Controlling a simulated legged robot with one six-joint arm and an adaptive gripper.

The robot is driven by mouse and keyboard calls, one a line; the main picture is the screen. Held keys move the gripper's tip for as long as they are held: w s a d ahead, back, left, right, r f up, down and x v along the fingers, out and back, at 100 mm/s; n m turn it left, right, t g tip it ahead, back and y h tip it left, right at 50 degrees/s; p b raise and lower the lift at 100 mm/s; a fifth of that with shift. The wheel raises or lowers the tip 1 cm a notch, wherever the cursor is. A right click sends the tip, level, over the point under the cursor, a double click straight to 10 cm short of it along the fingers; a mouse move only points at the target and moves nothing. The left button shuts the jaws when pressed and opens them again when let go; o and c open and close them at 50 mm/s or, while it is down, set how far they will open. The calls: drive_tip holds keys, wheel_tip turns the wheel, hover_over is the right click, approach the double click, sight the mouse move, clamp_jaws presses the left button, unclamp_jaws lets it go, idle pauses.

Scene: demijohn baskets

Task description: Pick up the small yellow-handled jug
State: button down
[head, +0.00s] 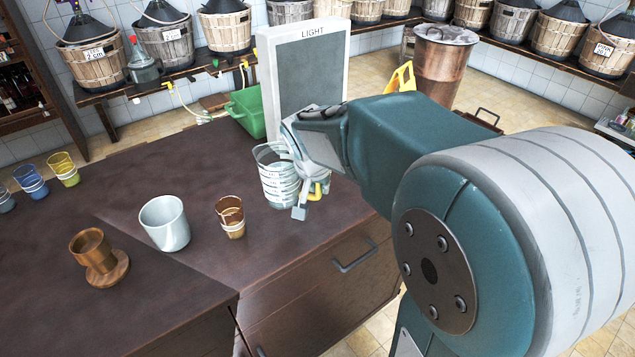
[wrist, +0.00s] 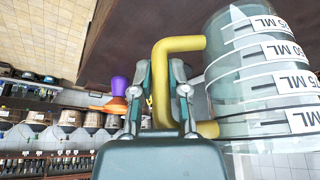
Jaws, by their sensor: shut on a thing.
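The small clear jug (head: 272,183) with white measure bands and a yellow handle (head: 319,190) is at the right part of the dark counter, in front of the LIGHT board. My gripper (head: 301,200) is at its right side, on the handle side. In the wrist view the jug (wrist: 235,75) fills the right side with its ML marks, and the yellow handle (wrist: 161,60) runs between the two fingers of my gripper (wrist: 160,75). The fingers are shut on the handle. I cannot tell whether the jug's base touches the counter.
A brown banded cup (head: 230,217), a pale cup (head: 165,223) and a wooden cup on a round base (head: 95,252) stand to the left. Several coloured cups are at the far left. The LIGHT board (head: 306,75) and a green crate (head: 247,110) are behind the jug.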

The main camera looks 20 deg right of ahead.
drive_tip(key=s+a+r, duration=0.2)
drive_tip(key=s+r, duration=0.1)
drive_tip(key=s, duration=0.3)
drive_tip(key=shift+a, duration=0.25)
idle(0.3)
